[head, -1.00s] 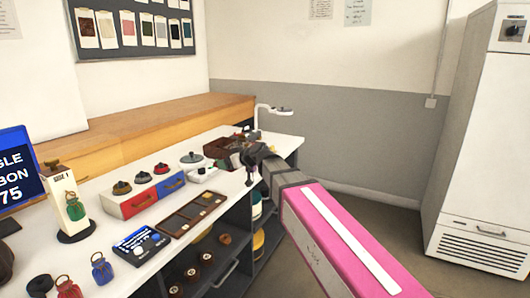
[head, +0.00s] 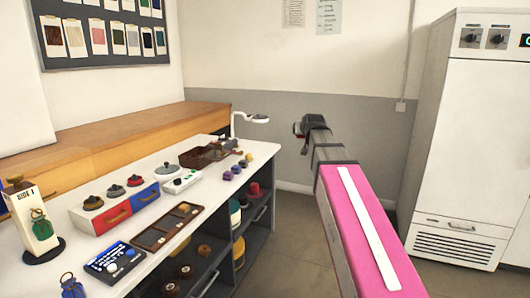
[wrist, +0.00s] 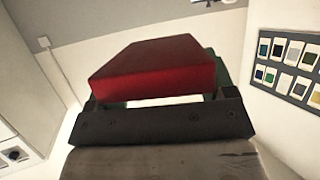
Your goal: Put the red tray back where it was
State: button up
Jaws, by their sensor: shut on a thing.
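In the wrist view a red, flat-topped block-like thing (wrist: 160,66), which looks like the red tray, sits between the fingers of my gripper (wrist: 160,100). My gripper is shut on it, and its dark body hides the near lower part. In the head view my gripper (head: 301,130) is raised beyond the far right end of the white worktop (head: 150,182). There the tray is mostly hidden by my wrist, with only a small reddish bit showing. A green part shows behind the tray in the wrist view.
Shelves lie below. A white cabinet (head: 470,130) stands right.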

jog(key=shift+d+r+m+h, duration=0.15)
jog(key=shift+d+r+h, duration=0.1)
jog(key=shift+d, duration=0.35)
jog(key=shift+d+r+m+h, duration=0.15)
jog(key=shift+d+r, duration=0.05)
jog(key=shift+d, duration=0.4)
jog(key=s+a+f+n+g+y, duration=0.1)
jog(key=s+a+f+n+y, duration=0.15)
jog(key=a, duration=0.65)
jog(key=s+a+f+n+g+y, duration=0.1)
jog(key=a+f+n+y, duration=0.2)
jog(key=a, duration=0.5)
jog(key=s+a+f+n+g+y, duration=0.15)
jog(key=a+f, duration=0.25)
jog(key=a, duration=0.5)
jog(key=s+a+f+n+g+y, duration=0.2)
jog(key=s+a, duration=0.4)
jog(key=a, duration=0.4)
jog(key=s+a+f+n+g+y, duration=0.2)
jog(key=s+a, duration=0.4)
jog(key=a, duration=0.4)
jog(key=shift+f+n+g+y, duration=0.35)
jog(key=shift+n+y, duration=0.45)
jog(key=shift+n, duration=0.4)
jog(key=shift+w, duration=0.1)
